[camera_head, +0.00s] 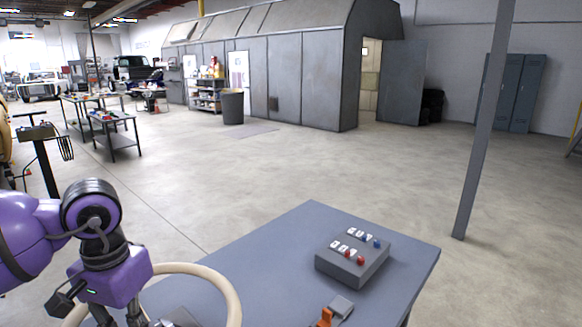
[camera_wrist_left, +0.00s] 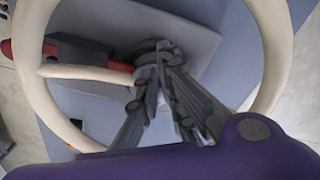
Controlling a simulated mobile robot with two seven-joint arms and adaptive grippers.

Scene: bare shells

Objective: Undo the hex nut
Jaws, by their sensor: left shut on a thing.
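In the left wrist view my left gripper (camera_wrist_left: 158,72) points down within the outline of a large beige ring (camera_wrist_left: 273,45). Its fingers come together on a small dark grey piece, which I take to be the hex nut (camera_wrist_left: 150,60); the fingertips cover much of it, and its six sides cannot be made out. A beige spoke (camera_wrist_left: 85,73) runs from the ring's left side to that spot. In the head view the ring (camera_head: 235,295) is at the bottom left, and my left gripper (camera_head: 138,320) is cut off by the lower edge. My right gripper is not in view.
The blue-grey table (camera_head: 265,250) carries a grey box with red and blue buttons (camera_head: 350,265) and an orange-and-grey piece (camera_head: 325,316). A red and dark part (camera_wrist_left: 85,55) lies by the spoke. A post (camera_head: 480,130) stands beyond the table; the floor behind is open.

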